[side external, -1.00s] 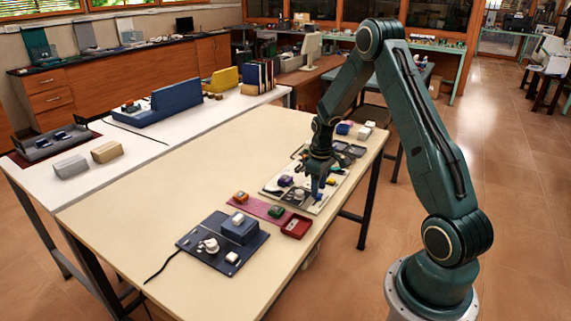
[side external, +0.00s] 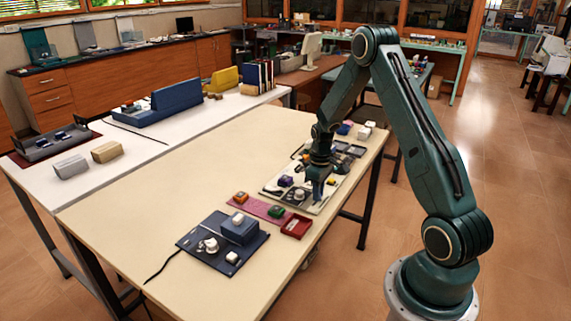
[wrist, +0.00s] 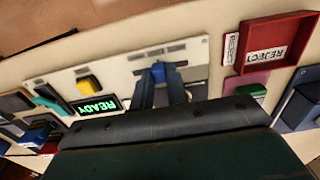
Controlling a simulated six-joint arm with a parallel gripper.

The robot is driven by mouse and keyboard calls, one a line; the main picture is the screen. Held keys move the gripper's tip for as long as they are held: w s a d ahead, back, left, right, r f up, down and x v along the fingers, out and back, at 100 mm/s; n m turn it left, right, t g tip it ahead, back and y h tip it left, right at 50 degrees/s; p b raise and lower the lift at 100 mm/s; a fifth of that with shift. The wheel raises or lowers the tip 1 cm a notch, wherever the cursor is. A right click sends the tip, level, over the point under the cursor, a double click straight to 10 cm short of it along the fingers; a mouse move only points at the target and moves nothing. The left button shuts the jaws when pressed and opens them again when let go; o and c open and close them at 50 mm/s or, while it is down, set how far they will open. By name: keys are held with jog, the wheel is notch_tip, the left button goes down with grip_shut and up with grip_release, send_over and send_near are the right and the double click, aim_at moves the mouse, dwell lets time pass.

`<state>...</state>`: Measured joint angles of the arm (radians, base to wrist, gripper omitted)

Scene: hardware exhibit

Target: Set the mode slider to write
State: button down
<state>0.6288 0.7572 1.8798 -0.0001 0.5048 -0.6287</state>
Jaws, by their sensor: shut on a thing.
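The cream panel (side external: 330,193) lies near the right edge of the table; it also shows in the wrist view (wrist: 118,68). A small blue knob (wrist: 158,71), which looks like the mode slider, stands on the panel. My gripper (wrist: 160,84) is shut on this knob, with a dark finger on each side of it. In the side external view my gripper (side external: 318,188) points down at the panel, and the knob is hard to make out there. The labels beside the slider are too small to read. A display (wrist: 95,105) on the panel reads READY in green.
A yellow button (wrist: 88,83) sits between the knob and the display side. A red tray (wrist: 309,30) with REJECT labels is close at the right. A dark blue board (side external: 190,243) with white parts stands toward the front. The table's left half (side external: 150,190) is clear.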

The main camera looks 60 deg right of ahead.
aim_at(313, 205)
jog(key=shift+a, duration=1.5)
jog(key=c, duration=1.4)
grip_release()
jog(key=shift+o, duration=0.2)
jog(key=shift+r, duration=0.1)
notch_tip(313, 205, up, 14)
